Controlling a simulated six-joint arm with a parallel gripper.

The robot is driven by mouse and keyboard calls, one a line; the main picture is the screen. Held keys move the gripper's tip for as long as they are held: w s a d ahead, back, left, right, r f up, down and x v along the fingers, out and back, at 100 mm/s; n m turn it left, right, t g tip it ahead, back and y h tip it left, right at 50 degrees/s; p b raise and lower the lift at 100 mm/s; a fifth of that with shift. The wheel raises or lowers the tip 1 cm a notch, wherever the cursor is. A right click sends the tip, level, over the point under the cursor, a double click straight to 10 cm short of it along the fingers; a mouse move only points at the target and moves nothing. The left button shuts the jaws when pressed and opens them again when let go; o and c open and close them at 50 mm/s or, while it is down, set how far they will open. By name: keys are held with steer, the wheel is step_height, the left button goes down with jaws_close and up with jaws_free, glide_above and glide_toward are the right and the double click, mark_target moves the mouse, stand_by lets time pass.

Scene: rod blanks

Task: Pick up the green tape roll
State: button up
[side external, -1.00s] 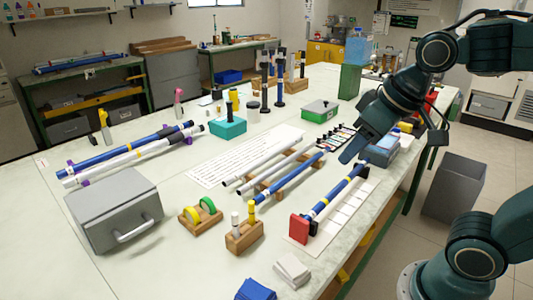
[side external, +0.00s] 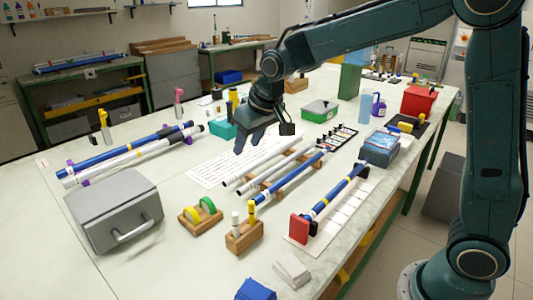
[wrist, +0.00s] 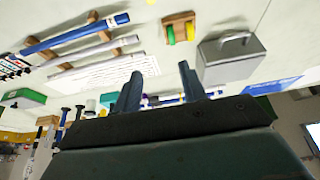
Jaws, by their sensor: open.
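The green tape roll (side external: 207,205) stands upright in a small wooden holder (side external: 201,222) beside a yellow tape roll (side external: 192,215). In the wrist view the green roll (wrist: 171,35) shows in its holder near the top, beyond my fingertips. My gripper (side external: 242,147) is over the white printed sheet, behind and to the right of the holder in the side view. It is apart from the rolls. In the wrist view my gripper (wrist: 160,76) has its two fingers spread with nothing between them.
A grey box with a handle (side external: 115,208) stands just left of the holder. A wooden block with white and yellow pegs (side external: 244,236) stands to its right. White and blue rods (side external: 290,178) lie on racks further right. Bare table lies in front of the holder.

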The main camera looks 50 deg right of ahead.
glide_toward(206, 198)
steer(key=shift+x, duration=2.75)
steer(key=shift+f, duration=0.1)
steer(key=shift+x, duration=2.5)
steer(key=shift+s, duration=0.1)
jaws_close()
